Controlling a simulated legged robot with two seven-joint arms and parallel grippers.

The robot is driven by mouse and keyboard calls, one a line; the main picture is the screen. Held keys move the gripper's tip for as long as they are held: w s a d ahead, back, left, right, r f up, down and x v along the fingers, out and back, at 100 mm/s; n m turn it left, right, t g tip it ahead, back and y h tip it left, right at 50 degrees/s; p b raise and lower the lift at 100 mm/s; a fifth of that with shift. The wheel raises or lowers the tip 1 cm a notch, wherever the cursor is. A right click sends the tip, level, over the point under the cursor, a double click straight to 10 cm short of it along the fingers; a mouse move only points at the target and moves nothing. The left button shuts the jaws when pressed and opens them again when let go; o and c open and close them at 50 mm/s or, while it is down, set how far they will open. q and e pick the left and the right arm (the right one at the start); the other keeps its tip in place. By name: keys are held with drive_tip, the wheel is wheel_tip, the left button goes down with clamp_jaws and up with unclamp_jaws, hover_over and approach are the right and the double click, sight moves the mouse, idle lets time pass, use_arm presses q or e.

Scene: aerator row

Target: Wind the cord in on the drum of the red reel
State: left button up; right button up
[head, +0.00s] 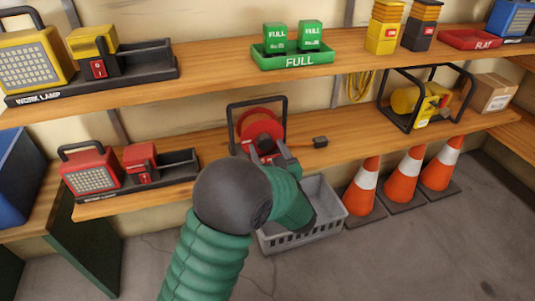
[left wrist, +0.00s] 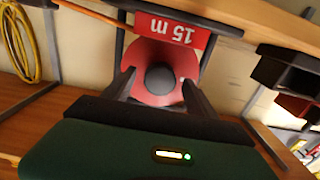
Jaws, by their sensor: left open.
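The red reel (head: 261,125) stands on the lower wooden shelf in a black tube frame. A short orange cord runs from it to a black block (head: 320,142) on the shelf at its right. In the left wrist view the reel's red drum face (left wrist: 146,58) appears upside down with a dark round knob (left wrist: 160,78) and a red "15 m" plate (left wrist: 177,33). My left gripper (head: 268,150) is in front of the reel. Its open fingers (left wrist: 158,86) are on either side of the knob; contact cannot be told. My arm hides the reel's lower part. My right gripper is out of view.
A red work lamp (head: 90,172) stands left on the same shelf, and a yellow reel (head: 420,101) in a black frame stands right. A grey crate (head: 330,205) and several traffic cones (head: 404,178) stand below. The upper shelf (head: 215,62) overhangs the reel.

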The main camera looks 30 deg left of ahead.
use_arm(q)
drive_tip(key=shift+w+a, duration=0.15)
drive_tip(key=shift+a, duration=0.05)
drive_tip(key=c, duration=1.4)
drive_tip(key=shift+r+m+p, duration=0.15)
drive_tip(key=shift+m+p, duration=0.15)
drive_tip(key=shift+p, duration=0.3)
drive_tip(key=m+p, duration=0.5)
drive_tip(key=p, duration=0.4)
drive_tip(key=m+p, duration=0.6)
drive_tip(key=p, duration=0.2)
drive_tip(key=shift+d+r+p, duration=0.15)
drive_tip(key=shift+p, duration=0.2)
drive_tip(key=m+p, duration=0.2)
drive_tip(key=m, duration=0.1)
drive_tip(key=shift+m+p, duration=0.3)
drive_tip(key=shift+m, duration=0.1)
drive_tip(key=shift+f+m+p, duration=0.3)
drive_tip(key=shift+m+p, duration=0.35)
drive_tip(key=shift+m, duration=0.55)
drive_tip(key=shift+f+m, duration=0.1)
drive_tip(key=shift+m, duration=0.2)
